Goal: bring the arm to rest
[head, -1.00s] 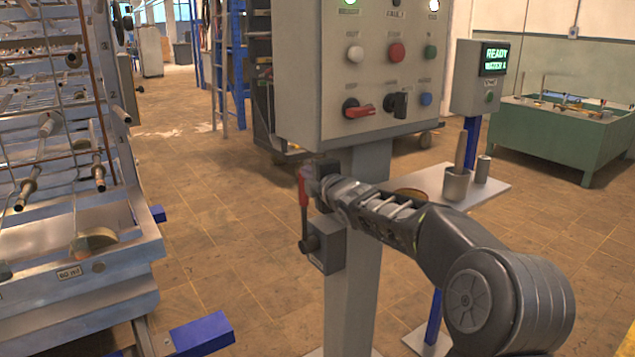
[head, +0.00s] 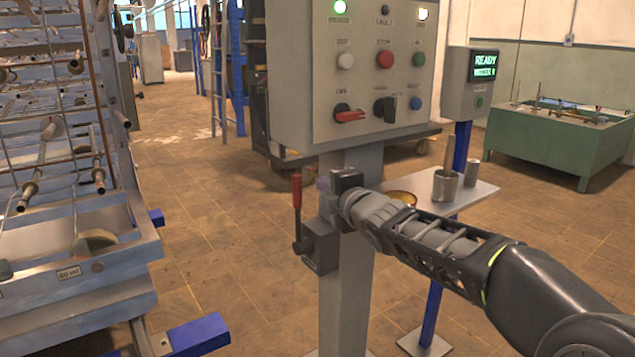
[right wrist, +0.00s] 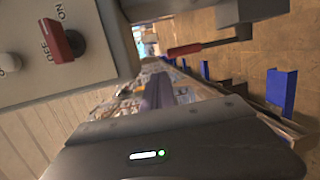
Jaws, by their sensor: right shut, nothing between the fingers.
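My right arm comes in from the lower right of the head view. Its gripper (head: 325,185) is at the front of the grey post, below the control panel (head: 350,95). The gripper is shut and empty; its fingers are small and partly hidden there. In the right wrist view the shut fingers (right wrist: 158,90) point away from the camera. A red-handled lever (head: 297,192) on a grey box (head: 320,248) stands upright just left of the gripper, with a visible gap. The lever also shows in the right wrist view (right wrist: 185,50). My left gripper is out of view.
The panel's red rotary switch (right wrist: 62,42) is close to the gripper in the right wrist view. A small shelf (head: 470,198) with a metal cup (head: 445,186) is right of the post. A metal rack (head: 110,255) stands left. Open floor lies between rack and post.

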